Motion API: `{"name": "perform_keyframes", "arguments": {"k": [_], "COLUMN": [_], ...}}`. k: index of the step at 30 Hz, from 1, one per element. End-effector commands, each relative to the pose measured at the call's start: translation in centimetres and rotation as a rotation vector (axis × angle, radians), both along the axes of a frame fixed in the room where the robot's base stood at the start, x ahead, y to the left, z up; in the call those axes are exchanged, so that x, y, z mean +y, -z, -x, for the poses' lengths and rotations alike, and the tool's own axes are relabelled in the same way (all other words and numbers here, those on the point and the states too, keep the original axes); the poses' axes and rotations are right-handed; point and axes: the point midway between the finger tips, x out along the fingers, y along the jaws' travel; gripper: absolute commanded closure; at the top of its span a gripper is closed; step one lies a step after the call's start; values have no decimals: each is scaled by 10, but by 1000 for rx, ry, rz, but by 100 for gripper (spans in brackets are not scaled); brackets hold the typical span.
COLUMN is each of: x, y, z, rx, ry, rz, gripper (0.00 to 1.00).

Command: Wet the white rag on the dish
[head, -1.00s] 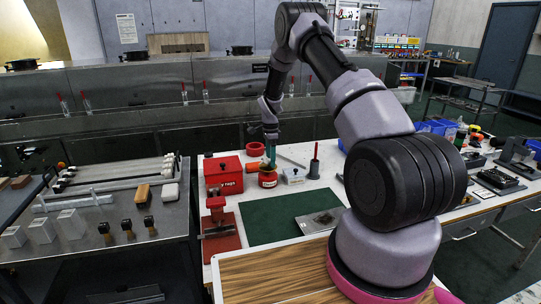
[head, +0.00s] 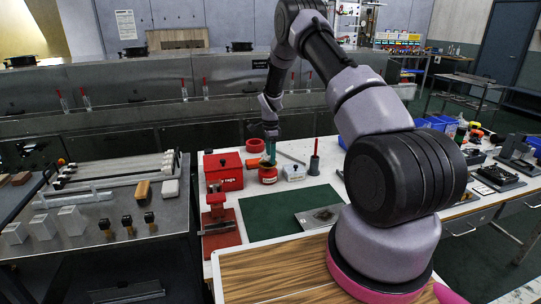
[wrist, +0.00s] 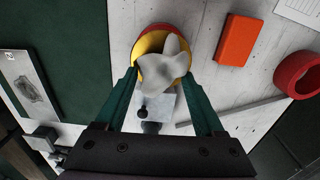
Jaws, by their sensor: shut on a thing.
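The white rag (wrist: 166,62) is bunched between the green fingertips of my gripper (wrist: 162,76) in the wrist view. My gripper is shut on it. The rag covers part of a round yellow dish (wrist: 148,45) with a red edge, which tops a red can (head: 268,176) in the head view. I cannot tell whether the rag touches the dish or hangs just above it. In the head view my gripper (head: 270,149) points down over the can, and the rag is too small to make out.
A red rags box (head: 223,173) stands left of the can. A white box with a black knob (head: 293,173) stands close on its right. An orange block (wrist: 237,40), a red ring (wrist: 299,75) and a thin rod lie behind. The green mat (head: 272,214) in front is mostly clear.

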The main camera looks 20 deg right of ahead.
Motion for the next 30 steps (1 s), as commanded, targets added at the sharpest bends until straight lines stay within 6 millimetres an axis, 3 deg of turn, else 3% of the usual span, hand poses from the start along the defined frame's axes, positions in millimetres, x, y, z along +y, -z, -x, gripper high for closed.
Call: {"name": "perform_keyframes", "arguments": {"k": [30], "x": [0], "y": [12], "z": [0], "rx": [0], "ry": [0], "rz": [0], "gripper": [74]}}
